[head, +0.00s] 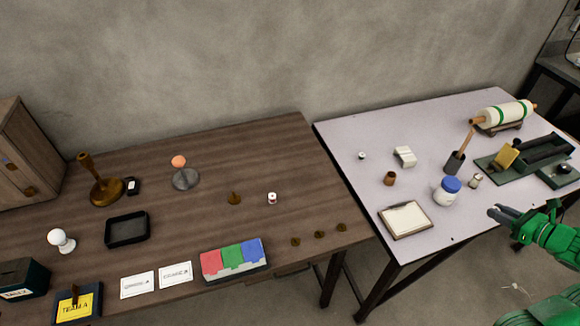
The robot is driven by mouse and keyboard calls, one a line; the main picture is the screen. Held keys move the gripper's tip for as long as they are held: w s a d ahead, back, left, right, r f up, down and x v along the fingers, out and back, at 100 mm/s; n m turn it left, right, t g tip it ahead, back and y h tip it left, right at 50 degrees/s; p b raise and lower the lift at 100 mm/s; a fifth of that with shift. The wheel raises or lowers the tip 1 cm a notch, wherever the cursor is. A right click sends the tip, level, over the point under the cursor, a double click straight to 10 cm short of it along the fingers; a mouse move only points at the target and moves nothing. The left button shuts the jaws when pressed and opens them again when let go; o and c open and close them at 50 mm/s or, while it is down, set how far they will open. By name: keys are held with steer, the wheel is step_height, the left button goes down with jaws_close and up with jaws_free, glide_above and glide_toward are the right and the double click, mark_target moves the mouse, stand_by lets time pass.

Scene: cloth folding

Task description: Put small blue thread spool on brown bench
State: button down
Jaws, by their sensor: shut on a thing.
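The brown bench (222,222) is the long wooden table on the left, with its right end close to a pale table. My gripper (497,213) is at the right, in front of the pale table's right part and away from the brown bench. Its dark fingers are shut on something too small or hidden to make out. I cannot make out a small blue thread spool. A small white and red spool-like piece (271,199) stands on the brown bench.
The pale table (345,140) holds a blue-lidded jar (447,191), a framed board (406,220), a brown cup (390,178) and a rolling pin (503,114). The brown bench has a black tray (127,230), coloured blocks (232,257) and several small brown pieces. Its back right is clear.

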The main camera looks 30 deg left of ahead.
steer(key=s+a+r+n+g+y, duration=0.1)
steer(key=s+a+r+n+g, duration=0.1)
steer(key=a, duration=0.6)
steer(key=s+a+r+n+g+y, duration=0.1)
steer(key=a+n+g, duration=0.1)
steer(key=a, duration=0.7)
steer(key=s+a+r+n+g, duration=0.2)
steer(key=a, duration=0.6)
steer(key=s+a+r+n+g, duration=0.3)
steer(key=s+a+n+g, duration=0.35)
steer(key=s+a, duration=1.1)
glide_above(320, 190)
steer(key=shift+m, duration=0.45)
steer(key=shift+f, duration=4.75)
steer(key=shift+a+f+h, duration=0.1)
steer(key=shift+f+h, duration=0.05)
steer(key=shift+h, duration=0.15)
steer(key=shift+f, duration=1.45)
steer(key=shift+f, duration=0.15)
